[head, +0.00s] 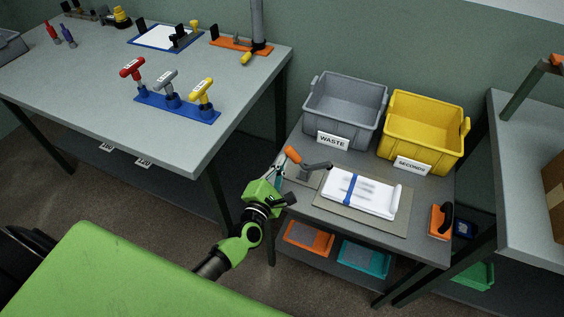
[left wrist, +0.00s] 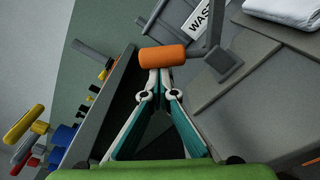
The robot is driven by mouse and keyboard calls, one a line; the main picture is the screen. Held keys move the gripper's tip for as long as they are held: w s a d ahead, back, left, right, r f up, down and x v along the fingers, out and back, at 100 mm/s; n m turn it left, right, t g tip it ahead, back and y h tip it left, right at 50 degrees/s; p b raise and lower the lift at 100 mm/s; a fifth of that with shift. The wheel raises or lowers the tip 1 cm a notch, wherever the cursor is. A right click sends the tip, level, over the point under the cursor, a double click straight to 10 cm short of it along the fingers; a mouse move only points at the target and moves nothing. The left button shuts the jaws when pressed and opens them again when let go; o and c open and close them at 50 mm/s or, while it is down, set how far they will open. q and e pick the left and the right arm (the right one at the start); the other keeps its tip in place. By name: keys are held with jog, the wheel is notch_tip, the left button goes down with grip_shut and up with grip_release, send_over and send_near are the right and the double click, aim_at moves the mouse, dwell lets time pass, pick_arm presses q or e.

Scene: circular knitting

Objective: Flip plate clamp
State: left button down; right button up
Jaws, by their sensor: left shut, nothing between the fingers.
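The plate clamp (head: 314,168) stands at the left end of the small grey table, with a grey lever arm and an orange grip (head: 292,155) at its upper left end. In the left wrist view the orange grip (left wrist: 162,55) lies across the picture just past my fingertips, and the clamp's grey arm (left wrist: 213,30) runs up from its right end. My left gripper (head: 279,169) is shut and empty, its tips at the orange grip; I cannot tell whether they touch it. The white folded cloth (head: 362,193) with a blue band lies on a grey board right of the clamp.
Behind stand a grey WASTE bin (head: 345,108) and a yellow SECONDS bin (head: 424,130). An orange block with a black handle (head: 440,222) is at the right edge. The larger workbench (head: 150,60) is at left, with a gap between the tables.

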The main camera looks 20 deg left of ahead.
aim_at(292, 154)
pick_arm(q)
jog(key=shift+d+r+m+p, duration=0.4)
jog(key=shift+r+m, duration=0.25)
jog(key=shift+m, duration=0.25)
jog(key=m, duration=0.1)
jog(key=d+r+m+p, duration=0.1)
jog(key=m, duration=0.1)
jog(key=shift+d+r, duration=0.15)
jog(key=shift+d, duration=0.15)
jog(key=shift+d+r+m+p, duration=0.15)
jog(key=shift+d+m+p, duration=0.2)
jog(key=shift+m, duration=0.35)
jog(key=shift+d+r+t, duration=0.15)
jog(key=shift+d+t, duration=0.15)
jog(key=shift+d, duration=0.05)
pick_arm(e)
jog(key=r, duration=0.1)
jog(key=a+r, duration=0.1)
jog(key=r, duration=0.1)
pick_arm(q)
jog(key=shift+d, duration=0.2)
pick_arm(e)
jog(key=shift+d, duration=0.15)
pick_arm(q)
jog(key=shift+s, duration=0.15)
